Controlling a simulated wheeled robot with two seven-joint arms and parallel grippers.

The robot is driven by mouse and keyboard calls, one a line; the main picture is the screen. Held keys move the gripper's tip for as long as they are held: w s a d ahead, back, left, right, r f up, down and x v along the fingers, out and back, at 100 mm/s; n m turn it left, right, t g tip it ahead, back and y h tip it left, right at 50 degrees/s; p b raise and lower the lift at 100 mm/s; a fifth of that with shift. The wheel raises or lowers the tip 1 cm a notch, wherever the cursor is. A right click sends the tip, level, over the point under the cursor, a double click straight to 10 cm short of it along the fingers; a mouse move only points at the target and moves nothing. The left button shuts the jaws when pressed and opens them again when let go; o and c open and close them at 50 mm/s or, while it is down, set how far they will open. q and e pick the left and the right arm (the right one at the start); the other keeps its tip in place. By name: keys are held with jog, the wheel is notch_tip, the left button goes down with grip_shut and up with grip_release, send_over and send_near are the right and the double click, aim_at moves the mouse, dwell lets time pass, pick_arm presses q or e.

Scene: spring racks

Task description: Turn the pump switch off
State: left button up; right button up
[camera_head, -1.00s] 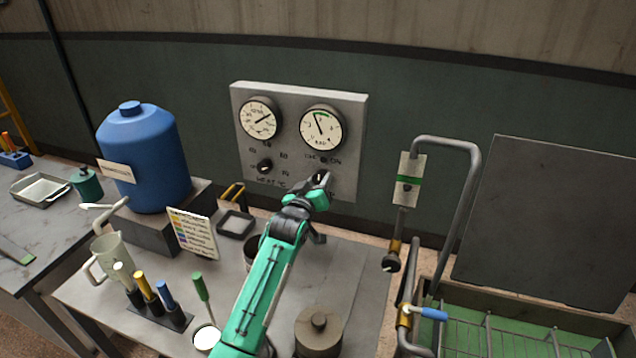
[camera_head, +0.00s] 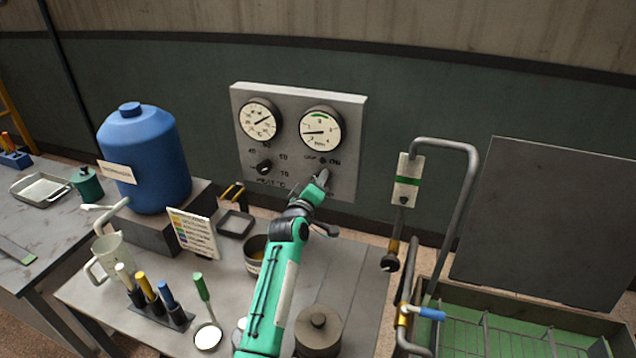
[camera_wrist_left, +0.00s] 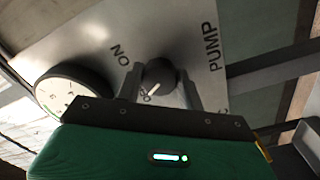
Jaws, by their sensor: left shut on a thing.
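The pump switch (camera_wrist_left: 158,74) is a dark round knob with a white pointer line, on a grey panel marked PUMP and ON in the left wrist view. My left gripper (camera_wrist_left: 160,88) is shut on the knob, one finger on each side. The pointer line runs toward lettering partly hidden by the gripper. In the head view my left gripper (camera_head: 322,178) is at the lower right of the control panel (camera_head: 290,92), below the OFF and ON marks, and hides the knob. My right gripper is not in view.
A heat knob (camera_head: 265,167) sits left on the panel, below two round gauges. The right gauge (camera_head: 320,126) has its needle pointing left. A pot (camera_head: 255,254) and a lidded pot (camera_head: 318,330) flank my arm.

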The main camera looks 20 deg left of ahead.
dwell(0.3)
pick_arm(q)
jog(key=o, duration=1)
jog(key=shift+s, duration=0.1)
jog(key=shift+s+a+f+b, duration=0.15)
jog(key=shift+s+b, duration=0.9)
jog(key=shift+s, duration=2.35)
jog(key=shift+s+a+r+b, duration=0.15)
jog(key=shift+s+b, duration=0.9)
jog(key=shift+s, duration=2.35)
jog(key=shift+f, duration=0.2)
